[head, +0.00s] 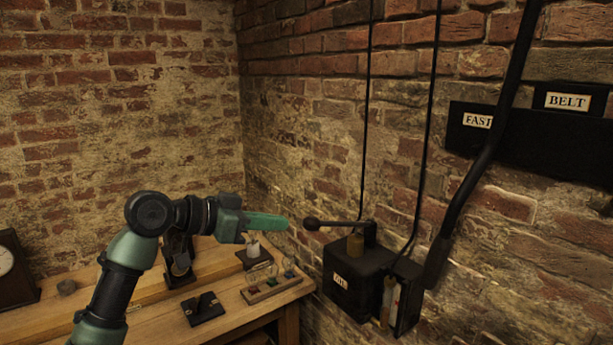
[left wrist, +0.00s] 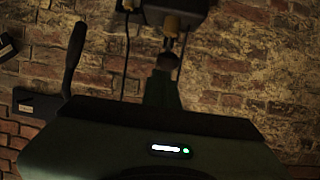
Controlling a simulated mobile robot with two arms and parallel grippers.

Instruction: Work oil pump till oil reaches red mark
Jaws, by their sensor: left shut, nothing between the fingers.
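The oil pump (head: 352,282) is a black box on the right brick wall with a small white label. Its lever (head: 340,224) lies about level, with a round dark knob (head: 310,223) at its left end. A pale upright gauge (head: 390,302) sits on the box's right part; its oil level and red mark are too small to read. My left gripper (head: 284,222) is shut and empty, pointing right, with its tips just left of the knob. In the left wrist view the knob (left wrist: 167,61) shows just beyond the fingertips (left wrist: 162,78). My right gripper is not in view.
A wooden bench (head: 240,318) below holds a rack of small jars (head: 271,284), a black switch-like block (head: 203,309) and a clock (head: 14,270). A long black lever (head: 485,150) hangs right of the pump, near the FAST and BELT signs (head: 567,101).

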